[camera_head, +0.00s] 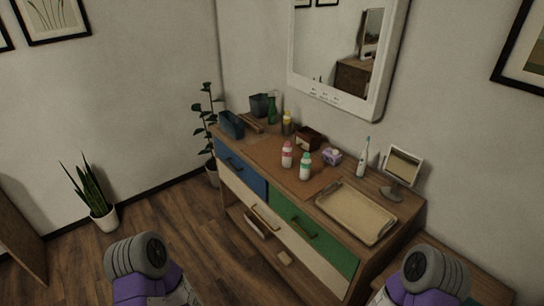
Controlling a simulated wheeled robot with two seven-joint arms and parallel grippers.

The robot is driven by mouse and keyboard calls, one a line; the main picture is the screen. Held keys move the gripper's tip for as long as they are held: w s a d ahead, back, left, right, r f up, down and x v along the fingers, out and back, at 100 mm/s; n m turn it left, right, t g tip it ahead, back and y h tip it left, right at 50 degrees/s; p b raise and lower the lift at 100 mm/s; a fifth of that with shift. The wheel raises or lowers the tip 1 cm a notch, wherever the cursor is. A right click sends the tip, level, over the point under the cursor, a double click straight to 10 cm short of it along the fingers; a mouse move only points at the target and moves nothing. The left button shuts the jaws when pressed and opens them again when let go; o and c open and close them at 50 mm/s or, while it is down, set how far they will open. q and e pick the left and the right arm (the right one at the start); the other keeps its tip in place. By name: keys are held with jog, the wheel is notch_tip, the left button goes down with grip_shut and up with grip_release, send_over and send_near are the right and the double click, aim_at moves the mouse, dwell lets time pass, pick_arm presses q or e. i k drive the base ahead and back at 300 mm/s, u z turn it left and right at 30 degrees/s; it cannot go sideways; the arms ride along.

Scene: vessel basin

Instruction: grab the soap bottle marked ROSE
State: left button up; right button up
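Two small bottles stand upright near the front edge of the dresser top (258,148). One is a white and pink-red bottle (287,155). The other, just to its right and nearer, is a white and green bottle (305,167). Their lettering is too small to read, so I cannot tell which is marked ROSE. My two purple and grey arms show only in part at the bottom left and bottom right, well short of the dresser. Neither gripper's fingers are in view.
A beige tray (356,213) lies right of the bottles, with a toothbrush (363,157) and a small mirror (402,168) behind it. A purple-white box (332,157), brown box (309,139) and green bottle (272,110) stand behind. Wooden floor (195,235) lies open before the dresser.

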aim_at(287, 151)
jog(key=u, duration=1.3)
jog(key=i, duration=2.4)
jog(key=z, duration=1.8)
